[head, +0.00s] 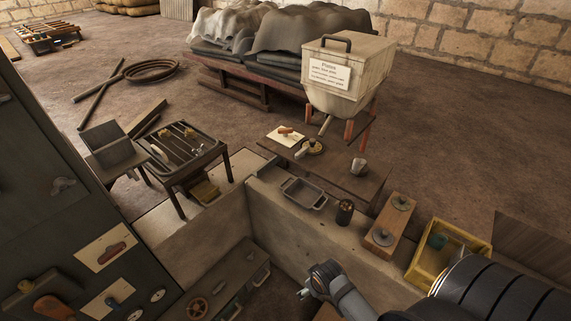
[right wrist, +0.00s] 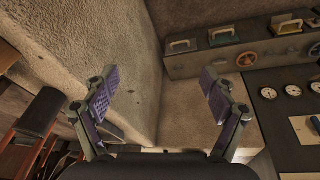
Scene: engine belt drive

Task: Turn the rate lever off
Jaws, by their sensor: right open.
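I cannot tell for sure which lever is the rate lever. On the dark panel (head: 35,160) at the left of the head view are an orange-brown handle (head: 50,306), a reddish lever on a pale card (head: 112,251) and a small blue lever on another card (head: 112,302). My right gripper (head: 305,290) is low in the middle of the head view, right of the panel and apart from it. In the right wrist view its two purple-padded fingers (right wrist: 160,92) stand wide open with nothing between them. My left gripper is not in view.
A low cabinet with a handwheel (right wrist: 246,60) and coloured handles (right wrist: 180,46) stands beyond my fingers. A concrete wall (head: 300,225) runs beside my right gripper. A wooden bench (head: 345,182), a yellow crate (head: 485,246) and a hopper (head: 345,95) stand beyond it.

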